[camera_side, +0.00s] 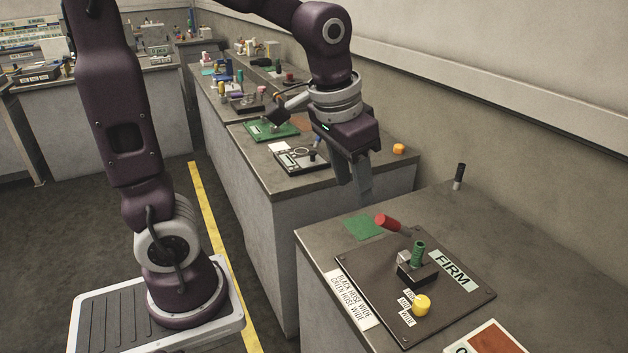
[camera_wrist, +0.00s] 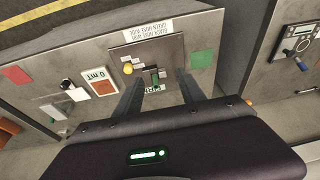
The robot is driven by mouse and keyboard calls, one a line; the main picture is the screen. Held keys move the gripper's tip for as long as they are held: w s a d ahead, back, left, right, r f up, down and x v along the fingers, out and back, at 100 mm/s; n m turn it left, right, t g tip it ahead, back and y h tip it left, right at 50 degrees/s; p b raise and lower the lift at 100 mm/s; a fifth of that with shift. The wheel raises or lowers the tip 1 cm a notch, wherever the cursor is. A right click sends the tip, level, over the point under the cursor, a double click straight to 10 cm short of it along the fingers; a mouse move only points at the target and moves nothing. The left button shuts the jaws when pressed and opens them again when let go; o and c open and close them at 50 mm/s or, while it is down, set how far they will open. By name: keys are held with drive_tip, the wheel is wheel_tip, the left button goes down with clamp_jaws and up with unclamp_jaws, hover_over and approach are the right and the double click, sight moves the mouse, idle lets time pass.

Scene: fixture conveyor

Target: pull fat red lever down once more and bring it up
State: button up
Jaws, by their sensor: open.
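The fat red lever (camera_side: 390,222) leans up and left beside the dark plate (camera_side: 360,258) in the side view, with a grey shaft at its lower right. I cannot make it out in the wrist view, where a finger may hide it. A ribbed green lever (camera_side: 417,250) stands upright on a dark block on the plate; it also shows in the wrist view (camera_wrist: 155,74). My gripper (camera_side: 357,192) is open and empty, pointing down. It hangs above and apart from the red lever, up and left of it in the side view.
A yellow knob (camera_side: 422,302) sits on the plate near a FIRM label (camera_side: 453,270). A green square (camera_side: 363,227) lies beside the plate. A black peg (camera_side: 458,176) stands at the back. A neighbouring bench (camera_side: 240,150) carries more devices.

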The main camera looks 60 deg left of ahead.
drive_tip(key=s+d+r+t, duration=0.1)
drive_tip(key=s+r, duration=0.1)
drive_tip(key=s, duration=0.5)
drive_tip(key=shift+s+d+r, duration=0.3)
drive_tip(key=shift+d, duration=0.05)
idle(0.5)
